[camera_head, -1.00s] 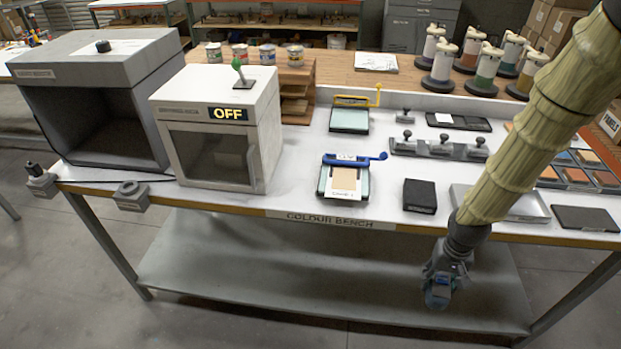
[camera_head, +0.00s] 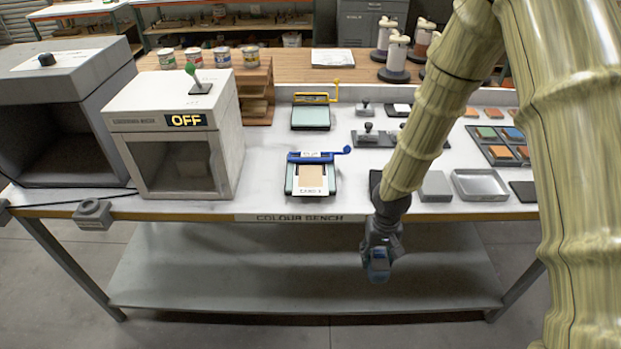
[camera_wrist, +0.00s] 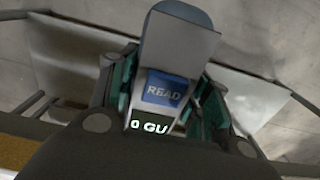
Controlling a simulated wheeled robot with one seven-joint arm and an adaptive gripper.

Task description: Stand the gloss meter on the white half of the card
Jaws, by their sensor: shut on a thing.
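The gloss meter (camera_wrist: 179,45) is held in my gripper (camera_head: 378,252). In the wrist view it has a blue READ button and a small display reading 0 GU, and the fingers close on it from both sides. In the head view, my gripper hangs in front of the bench's front edge, right of the card. The card (camera_head: 312,191) lies on a board under a blue clamp bar (camera_head: 318,157). It shows a tan patch (camera_head: 311,176) and a white strip with lettering at its front. I cannot make out the card's halves beneath the tan patch.
An OFF-labelled cabinet (camera_head: 185,172) stands left of the card. A second board (camera_head: 310,117) with a yellow bar is behind it. A grey tray (camera_head: 480,185) and colour tiles (camera_head: 497,141) lie right. A lower shelf (camera_head: 300,275) runs beneath.

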